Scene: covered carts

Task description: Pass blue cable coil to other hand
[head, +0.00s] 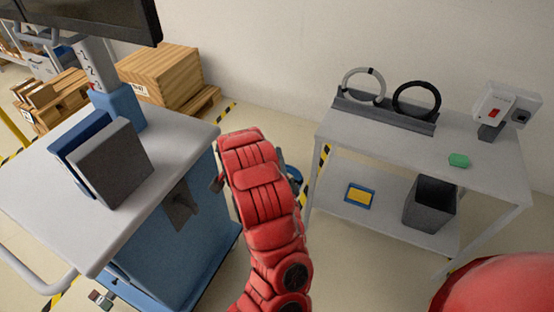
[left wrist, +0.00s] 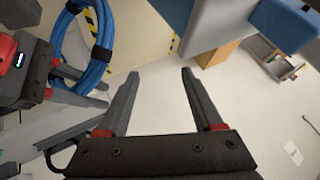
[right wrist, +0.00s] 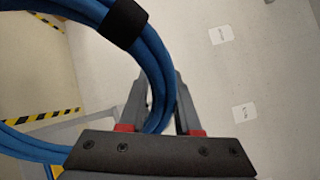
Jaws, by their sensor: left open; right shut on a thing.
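The blue cable coil (left wrist: 97,45), with black wraps, hangs in my right gripper at the upper left of the left wrist view. In the right wrist view my right gripper (right wrist: 158,85) is shut around one side of the coil (right wrist: 152,60). My left gripper (left wrist: 158,75) is open and empty, beside the coil and apart from it. In the head view a small blue part of the coil (head: 293,174) shows behind my red left arm. That arm hides most of the coil and both grippers' fingers.
A blue cart (head: 180,225) with a grey top stands left, bearing a dark grey and blue upright object (head: 113,163).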

